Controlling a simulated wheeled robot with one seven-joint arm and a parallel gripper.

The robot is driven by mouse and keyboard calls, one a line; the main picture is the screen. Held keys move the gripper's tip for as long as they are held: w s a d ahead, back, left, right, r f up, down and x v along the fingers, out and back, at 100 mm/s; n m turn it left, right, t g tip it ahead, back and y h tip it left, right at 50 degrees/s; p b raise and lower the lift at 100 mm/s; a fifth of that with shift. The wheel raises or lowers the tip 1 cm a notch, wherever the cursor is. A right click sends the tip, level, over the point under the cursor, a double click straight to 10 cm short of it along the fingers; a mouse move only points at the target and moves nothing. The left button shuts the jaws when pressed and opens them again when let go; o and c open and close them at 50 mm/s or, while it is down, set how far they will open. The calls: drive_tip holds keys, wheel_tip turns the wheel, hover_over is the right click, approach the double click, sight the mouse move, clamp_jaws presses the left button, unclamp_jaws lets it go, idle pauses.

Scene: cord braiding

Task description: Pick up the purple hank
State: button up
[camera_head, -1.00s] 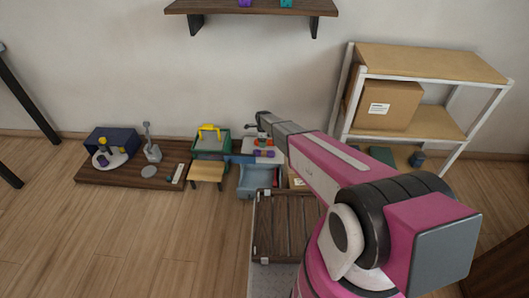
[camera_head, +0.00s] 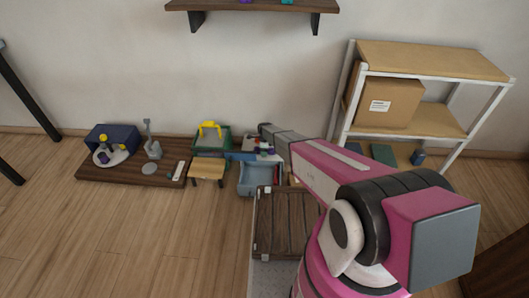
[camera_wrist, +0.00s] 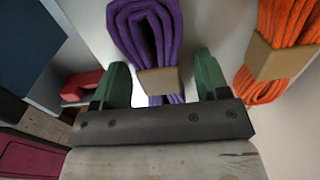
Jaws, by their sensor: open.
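The purple hank (camera_wrist: 148,35) is a folded loop of purple cord with a tan band around it, in the wrist view at top centre. It lies on a pale surface. My gripper (camera_wrist: 163,78) is open, with its two green fingers on either side of the hank's banded part. The hank is not clamped, and I cannot tell whether either finger touches it. In the head view my gripper (camera_head: 268,146) is low over the small workspace by the wall, and the hank is too small to make out surely there.
An orange hank (camera_wrist: 275,45) with a tan band lies close to the right finger. A red object (camera_wrist: 82,84) is left of the left finger. In the head view, a blue bin (camera_head: 254,179), a small wooden stool (camera_head: 207,169) and a slatted crate (camera_head: 285,225) stand nearby.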

drive_tip(key=c, duration=1)
drive_tip(key=shift+c, duration=0.2)
